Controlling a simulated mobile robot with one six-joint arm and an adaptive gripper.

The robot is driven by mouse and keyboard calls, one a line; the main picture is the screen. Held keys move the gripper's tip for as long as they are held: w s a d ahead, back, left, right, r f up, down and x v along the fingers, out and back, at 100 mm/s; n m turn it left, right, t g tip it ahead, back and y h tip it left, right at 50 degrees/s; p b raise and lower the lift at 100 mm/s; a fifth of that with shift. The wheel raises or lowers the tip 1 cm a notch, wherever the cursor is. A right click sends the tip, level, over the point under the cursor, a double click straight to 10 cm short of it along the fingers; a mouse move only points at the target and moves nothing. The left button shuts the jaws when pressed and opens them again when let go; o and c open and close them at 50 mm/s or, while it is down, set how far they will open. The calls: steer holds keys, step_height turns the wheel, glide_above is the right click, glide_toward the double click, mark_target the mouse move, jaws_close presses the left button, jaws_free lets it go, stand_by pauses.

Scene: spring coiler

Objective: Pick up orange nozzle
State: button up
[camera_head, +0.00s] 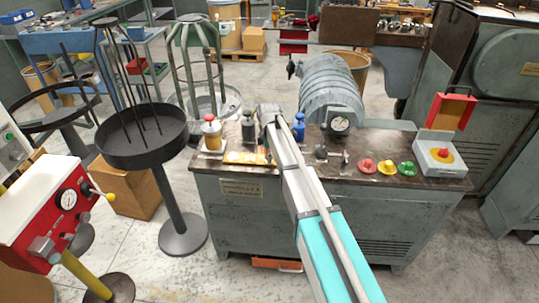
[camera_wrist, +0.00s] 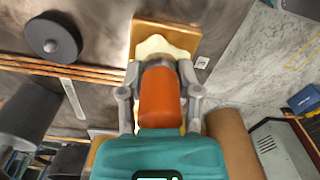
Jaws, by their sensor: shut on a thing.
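The orange nozzle (camera_wrist: 159,98) is a smooth orange cylinder in the middle of the wrist view. My gripper (camera_wrist: 160,73) is shut on it, with one grey finger on each side. A cream-coloured piece (camera_wrist: 162,46) shows just beyond its far end, over a tan board (camera_wrist: 180,25). I cannot tell whether the nozzle touches them. In the head view my arm reaches over the workbench (camera_head: 225,205); I cannot make out the nozzle there.
A red-topped bottle (camera_head: 212,134), a dark bottle (camera_head: 248,128) and a blue bottle (camera_head: 299,127) stand on the bench. Red (camera_head: 367,166), yellow (camera_head: 387,167) and green (camera_head: 407,168) buttons and a control box (camera_head: 440,157) are at right. A black round stand (camera_head: 140,150) is left.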

jaws_close()
steer(key=shift+r, duration=0.2)
step_height(320, 180, up, 2)
steer(key=shift+r+p, duration=0.1)
steer(key=shift+p, duration=1.15)
steer(key=s+d+r+p, duration=0.3)
steer(key=s+r+p, duration=0.7)
steer(key=s, duration=0.3)
steer(key=shift+s+r+p, duration=0.2)
steer(key=shift+s+p, duration=0.1)
steer(key=shift+d, duration=0.1)
